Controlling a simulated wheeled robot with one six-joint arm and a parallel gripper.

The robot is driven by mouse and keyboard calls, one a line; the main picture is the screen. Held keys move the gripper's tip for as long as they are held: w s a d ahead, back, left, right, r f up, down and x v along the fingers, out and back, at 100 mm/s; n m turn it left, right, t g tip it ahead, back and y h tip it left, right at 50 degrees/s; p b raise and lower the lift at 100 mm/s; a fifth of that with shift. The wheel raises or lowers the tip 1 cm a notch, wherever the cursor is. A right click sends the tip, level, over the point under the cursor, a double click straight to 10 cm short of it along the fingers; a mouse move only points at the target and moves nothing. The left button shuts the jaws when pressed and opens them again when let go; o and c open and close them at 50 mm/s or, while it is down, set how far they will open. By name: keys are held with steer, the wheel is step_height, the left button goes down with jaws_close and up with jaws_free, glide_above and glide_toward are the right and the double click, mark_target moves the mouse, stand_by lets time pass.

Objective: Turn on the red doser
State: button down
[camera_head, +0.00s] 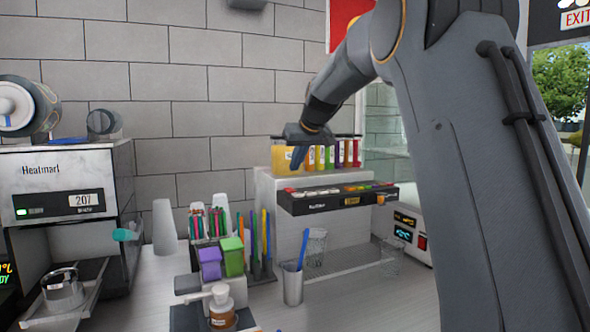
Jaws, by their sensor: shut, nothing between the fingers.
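The dosing machine (285,205) is a pale box with a black front panel at the centre right. Several coloured containers, yellow through green and purple to red, stand in a row on top of it. A red container (356,153) is at the right end of that row. A strip of coloured buttons runs along the panel's upper edge, with a reddish one (290,190) at the left end. My gripper (298,160) points down in front of the yellow container (281,157).
A Heatmarl sealing machine (70,180) stands at the left. Cup stacks, straws, purple and green boxes (232,256), a pump bottle (221,306) and a metal cup with a blue stick (293,284) crowd the counter. A white device (408,236) stands right of the doser.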

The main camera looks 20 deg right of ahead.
steer(key=s+f+b+v, duration=0.1)
steer(key=b+v, duration=0.1)
steer(key=v, duration=0.6)
steer(key=shift+s+d+b, duration=0.15)
steer(key=shift+s+b, duration=0.2)
steer(key=shift+s, duration=0.05)
